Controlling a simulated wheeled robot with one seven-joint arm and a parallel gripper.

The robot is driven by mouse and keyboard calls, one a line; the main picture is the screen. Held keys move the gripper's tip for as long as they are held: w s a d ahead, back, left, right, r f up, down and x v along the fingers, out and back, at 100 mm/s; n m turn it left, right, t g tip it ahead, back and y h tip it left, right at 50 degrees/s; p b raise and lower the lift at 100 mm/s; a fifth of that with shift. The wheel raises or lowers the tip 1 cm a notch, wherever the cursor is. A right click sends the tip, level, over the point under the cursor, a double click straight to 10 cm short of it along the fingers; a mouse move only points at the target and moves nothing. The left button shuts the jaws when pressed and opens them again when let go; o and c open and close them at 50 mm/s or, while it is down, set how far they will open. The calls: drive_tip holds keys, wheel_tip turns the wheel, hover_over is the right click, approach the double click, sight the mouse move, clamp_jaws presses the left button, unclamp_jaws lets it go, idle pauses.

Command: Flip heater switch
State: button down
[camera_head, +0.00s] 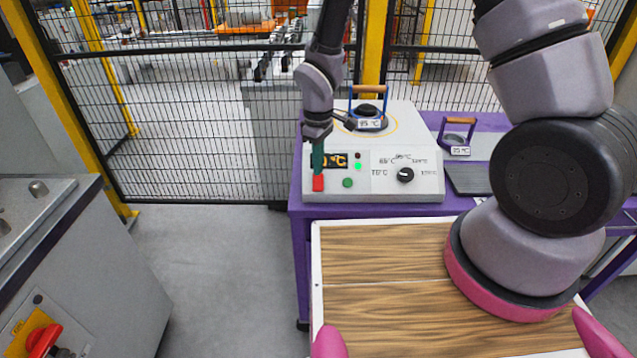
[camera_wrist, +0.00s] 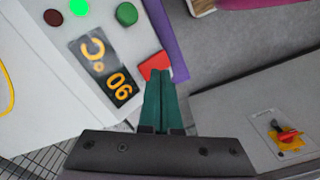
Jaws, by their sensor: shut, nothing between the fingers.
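The heater (camera_head: 390,135) is a white box with a sloped front panel on a purple table. Its red switch (camera_head: 318,183) sits at the left end of the panel; it also shows in the wrist view (camera_wrist: 154,65). My gripper (camera_head: 318,160) has green fingers, shut and empty, with the tips right at the red switch. In the wrist view the fingertips (camera_wrist: 160,78) overlap the switch's lower edge; I cannot tell whether they touch it. The display (camera_wrist: 105,68) is lit orange, partly hidden by my gripper in the head view. A green light (camera_head: 358,167) glows beside it.
A black knob (camera_head: 405,175) and a green button (camera_head: 347,183) are on the panel. A ring tool with a handle (camera_head: 369,108) stands on the heater, another (camera_head: 457,137) on the purple table (camera_head: 297,200). A mesh fence (camera_head: 200,120) stands behind. A grey cabinet (camera_head: 90,270) is at left.

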drive_tip(key=shift+f, duration=1.5)
idle(0.6)
wheel_tip(320, 180, up, 7)
idle(0.8)
idle(0.4)
wheel_tip(320, 180, up, 10)
drive_tip(key=r+m+t, duration=0.1)
drive_tip(key=m, duration=0.2)
hover_over(318, 184)
drive_tip(key=w+d, duration=0.2)
drive_tip(key=d, duration=0.3)
drive_tip(key=s+d+r+m+t+y, duration=0.15)
drive_tip(key=d+r+m, duration=0.25)
drive_tip(key=d+r, duration=0.55)
drive_tip(key=s+d+r+m+t, duration=0.2)
drive_tip(key=s+d+r+m, duration=0.2)
drive_tip(key=s+r, duration=0.2)
drive_tip(key=s+d+r+m+t, duration=0.2)
drive_tip(key=s+d+r+m, duration=0.2)
drive_tip(key=s+r, duration=0.3)
wheel_tip(318, 184, up, 2)
drive_tip(key=shift+d+r+m+t, duration=0.15)
drive_tip(key=shift+r+m+t, duration=0.05)
drive_tip(key=shift+m+t, duration=0.2)
